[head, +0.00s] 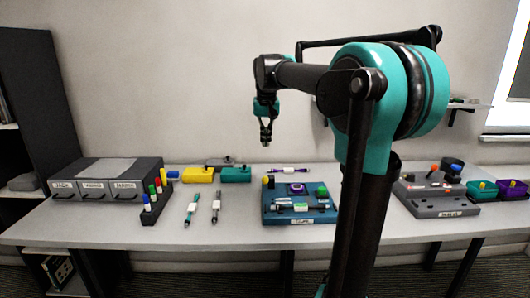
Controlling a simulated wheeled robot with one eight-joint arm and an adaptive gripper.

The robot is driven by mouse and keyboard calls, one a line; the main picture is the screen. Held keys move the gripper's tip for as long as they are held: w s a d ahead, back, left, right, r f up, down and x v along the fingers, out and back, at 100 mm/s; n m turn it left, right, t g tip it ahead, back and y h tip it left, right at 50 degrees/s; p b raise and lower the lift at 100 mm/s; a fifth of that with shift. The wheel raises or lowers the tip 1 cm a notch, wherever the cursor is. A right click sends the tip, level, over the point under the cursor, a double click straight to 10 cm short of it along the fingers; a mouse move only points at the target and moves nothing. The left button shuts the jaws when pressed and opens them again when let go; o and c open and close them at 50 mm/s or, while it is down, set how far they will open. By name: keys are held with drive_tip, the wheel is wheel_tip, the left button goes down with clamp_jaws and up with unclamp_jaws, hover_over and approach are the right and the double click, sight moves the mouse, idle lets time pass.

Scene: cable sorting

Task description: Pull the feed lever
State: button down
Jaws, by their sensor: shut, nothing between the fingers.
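My gripper (266,140) hangs pointing down above the back of the table, up and to the left of a blue station. It is shut and empty, apart from everything on the table. The blue station (272,216) stands at the table's middle with a purple square, a green knob, a yellow post and a light-coloured bar on it. A grey station (462,210) stands at the right with small orange and blue parts and a dark round part on top. The labels are too small to read, so I cannot tell which part is the feed lever.
A grey drawer unit (120,170) and a rack of coloured markers (150,211) stand at the left. Yellow (199,176) and teal (236,175) boxes sit at the back. Two pen-like cables (191,210) lie in front. Purple and teal bins (511,189) are at the far right.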

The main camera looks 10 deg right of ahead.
sight(265, 178)
drive_tip(key=x, duration=0.3)
drive_tip(key=s+x, duration=0.1)
drive_tip(key=x, duration=0.7)
drive_tip(key=shift+s+f, duration=0.1)
drive_tip(key=shift+f, duration=0.3)
drive_tip(key=shift+s+f, duration=0.1)
drive_tip(key=shift+f, duration=0.45)
drive_tip(key=shift+a, duration=0.1)
drive_tip(key=shift+s+f+t, duration=0.25)
drive_tip(key=shift+t, duration=0.05)
